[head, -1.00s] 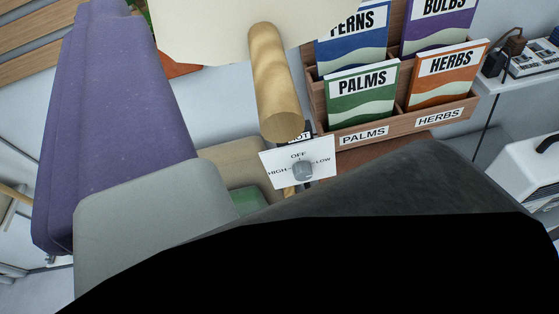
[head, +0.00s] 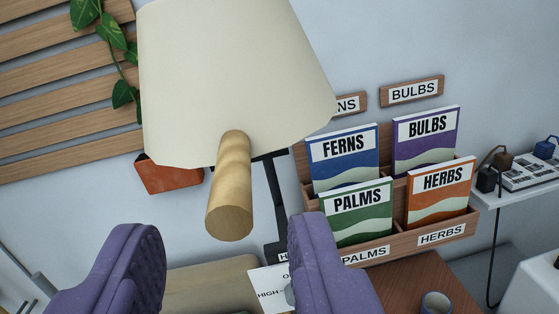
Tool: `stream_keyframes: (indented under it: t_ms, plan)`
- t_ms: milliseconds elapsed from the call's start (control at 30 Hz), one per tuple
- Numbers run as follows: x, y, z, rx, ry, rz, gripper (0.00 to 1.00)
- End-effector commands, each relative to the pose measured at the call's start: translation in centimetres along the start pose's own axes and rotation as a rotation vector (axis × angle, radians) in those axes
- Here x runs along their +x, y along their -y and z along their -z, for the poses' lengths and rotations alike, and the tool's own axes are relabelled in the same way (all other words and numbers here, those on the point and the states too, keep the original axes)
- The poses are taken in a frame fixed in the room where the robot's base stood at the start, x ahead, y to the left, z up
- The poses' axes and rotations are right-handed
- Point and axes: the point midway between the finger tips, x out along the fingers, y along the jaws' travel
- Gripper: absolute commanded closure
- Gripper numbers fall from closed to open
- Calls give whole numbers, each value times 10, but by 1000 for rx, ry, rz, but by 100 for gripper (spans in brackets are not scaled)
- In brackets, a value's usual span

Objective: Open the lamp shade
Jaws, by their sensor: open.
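The cream lamp shade (head: 235,75) fills the upper middle of the view, tilted. A wooden handle (head: 231,190) sticks out from its lower edge towards me. My gripper (head: 225,250) is open and empty, its two purple padded fingers rising from the bottom edge. I cannot tell how far off the handle is. A dark lamp stand (head: 275,195) shows behind the shade.
A wooden rack (head: 405,243) of seed packets labelled ferns, bulbs, palms and herbs is on the right. A white dial card (head: 268,290) is partly hidden by the right finger. A cup (head: 436,303) stands on the brown surface. A slatted panel with a vine is upper left.

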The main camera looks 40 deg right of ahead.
Motion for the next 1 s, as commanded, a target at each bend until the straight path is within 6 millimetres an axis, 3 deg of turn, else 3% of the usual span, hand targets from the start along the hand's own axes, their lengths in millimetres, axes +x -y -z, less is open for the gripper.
stream_keyframes:
  t_ms: [433, 800, 867, 1000]
  plan:
    - [66, -1, -2, 1, 0, -3, 56]
    - [76, -1, 0, 0, -1, -1, 56]
    - [76, -1, 0, 0, -1, -1, 67]
    - [76, -1, 0, 0, -1, -1, 99]
